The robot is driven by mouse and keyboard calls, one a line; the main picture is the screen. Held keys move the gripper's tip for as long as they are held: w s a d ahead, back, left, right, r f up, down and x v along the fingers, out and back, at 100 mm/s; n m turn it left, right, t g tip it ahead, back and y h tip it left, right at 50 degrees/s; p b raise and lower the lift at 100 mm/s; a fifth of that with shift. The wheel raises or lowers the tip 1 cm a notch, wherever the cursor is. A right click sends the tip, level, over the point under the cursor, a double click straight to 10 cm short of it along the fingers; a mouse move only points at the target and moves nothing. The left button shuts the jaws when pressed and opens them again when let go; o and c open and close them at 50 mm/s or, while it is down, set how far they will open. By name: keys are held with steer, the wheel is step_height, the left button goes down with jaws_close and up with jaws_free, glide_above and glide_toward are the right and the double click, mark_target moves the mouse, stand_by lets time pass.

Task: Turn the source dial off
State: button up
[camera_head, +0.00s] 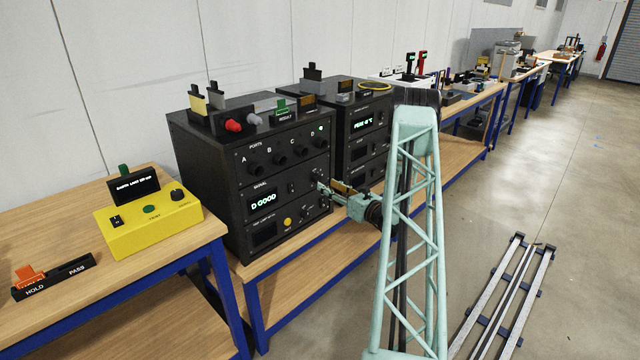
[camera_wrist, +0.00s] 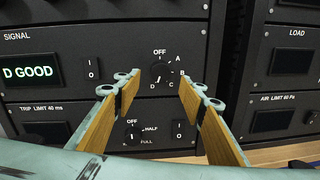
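The dial (camera_wrist: 160,72) is a round black knob on the SIGNAL panel, with OFF marked above it and A, B, C and D around its right and lower side. Its pointer is too small to read surely. The display (camera_wrist: 30,72) beside it reads D GOOD; it also shows in the head view (camera_head: 263,202). My gripper (camera_wrist: 159,84) is open, its two wood-coloured pads apart and empty. In the wrist view the dial lies between the fingertips; I cannot tell how far ahead it is. In the head view my gripper (camera_head: 325,188) is at the cabinet's right front, hiding the dial.
A small I/O switch (camera_wrist: 91,69) sits left of the dial. A lower OFF/HALF/FULL knob (camera_wrist: 131,127) and another I/O switch (camera_wrist: 179,129) lie below, near the fingers. A second cabinet (camera_head: 362,125) stands to the right. A yellow box (camera_head: 150,228) stands left.

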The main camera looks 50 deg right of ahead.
mark_target(318, 180)
steer(key=shift+b+x, duration=0.35)
steer(key=shift+x, duration=2.7)
steer(key=shift+c, duration=0.7)
steer(key=c, duration=0.7)
